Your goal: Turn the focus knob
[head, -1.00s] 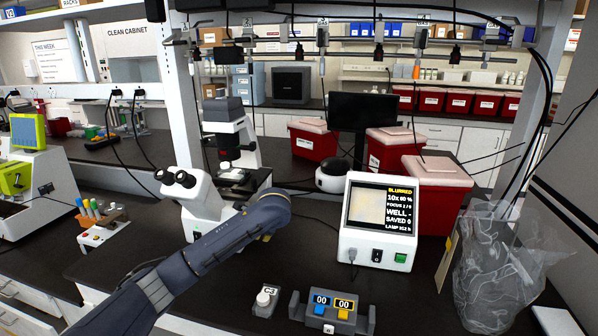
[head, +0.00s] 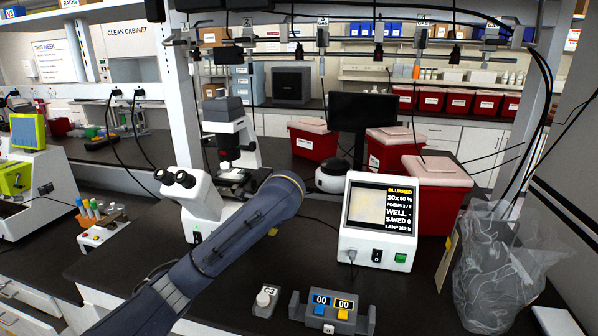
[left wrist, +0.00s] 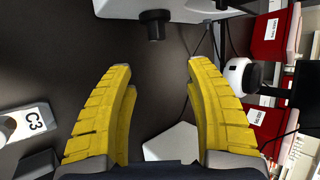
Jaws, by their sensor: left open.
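The white microscope (head: 205,212) stands on the dark bench, partly hidden by my left arm. A black round knob (left wrist: 155,27) sticks out of its white body (left wrist: 115,8) at the top of the left wrist view. My left gripper (left wrist: 160,65) is open, its yellow fingers apart with nothing between them. The knob lies ahead of the fingertips, near the middle of the gap and not touched. In the head view my arm hides most of the gripper; only a yellow bit shows. The screen unit (head: 350,245) reads BLURRED; its focus line is small. My right gripper is not in view.
The screen unit stands close to the right of my left gripper. Red bins (head: 438,190) stand behind, and a clear bag (head: 500,270) is at right.

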